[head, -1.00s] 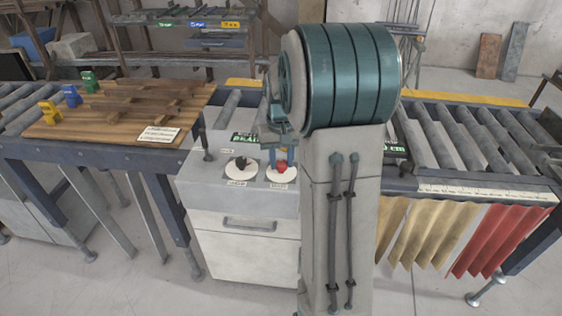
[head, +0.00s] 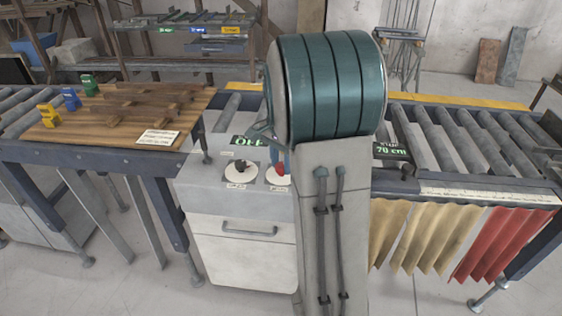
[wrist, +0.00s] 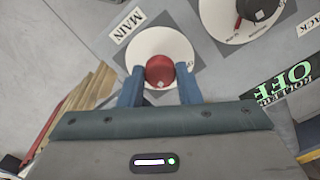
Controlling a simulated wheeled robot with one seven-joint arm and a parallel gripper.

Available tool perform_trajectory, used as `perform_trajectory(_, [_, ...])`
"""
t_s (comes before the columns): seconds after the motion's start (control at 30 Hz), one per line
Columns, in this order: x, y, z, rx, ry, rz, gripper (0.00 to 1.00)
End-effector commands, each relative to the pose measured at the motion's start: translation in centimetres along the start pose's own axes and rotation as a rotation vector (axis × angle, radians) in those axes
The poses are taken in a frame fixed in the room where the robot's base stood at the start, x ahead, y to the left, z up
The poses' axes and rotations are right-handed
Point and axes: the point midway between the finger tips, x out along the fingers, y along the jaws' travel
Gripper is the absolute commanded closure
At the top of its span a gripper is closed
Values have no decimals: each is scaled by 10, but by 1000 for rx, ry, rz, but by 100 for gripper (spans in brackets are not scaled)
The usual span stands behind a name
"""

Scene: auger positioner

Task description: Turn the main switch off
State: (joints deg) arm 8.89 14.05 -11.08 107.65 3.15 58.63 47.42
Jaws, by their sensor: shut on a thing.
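The red main switch knob (wrist: 159,73) sits on a white round dial (wrist: 150,45) with a "MAIN" label (wrist: 130,24) beside it. My gripper (wrist: 160,67) is shut on this knob, one blue finger on each side of it. In the head view the knob (head: 283,168) shows at the left edge of my arm, which hides part of its dial. A display (head: 249,141) behind the knobs reads "OFF"; in the wrist view this display (wrist: 300,75) reads "ROLLERS OFF".
A black knob (head: 240,167) on its own white dial is close to the left of the red one. A wooden board (head: 110,130) with coloured blocks lies further left. Roller conveyors (head: 470,140) run on both sides. My arm covers the cabinet's right side.

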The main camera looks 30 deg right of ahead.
Motion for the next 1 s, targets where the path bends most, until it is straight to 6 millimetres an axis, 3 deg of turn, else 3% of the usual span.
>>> perform_trajectory(0.33, [-2, -1, -1, 160, 4, -5, 92])
perform_trajectory(0.93, [-2, -2, -1, 197, 4, -6, 92])
perform_trajectory(0.97, [-2, -2, -1, 197, 3, -6, 64])
perform_trajectory(1.0, [-2, -2, -1, 197, 3, -6, 53])
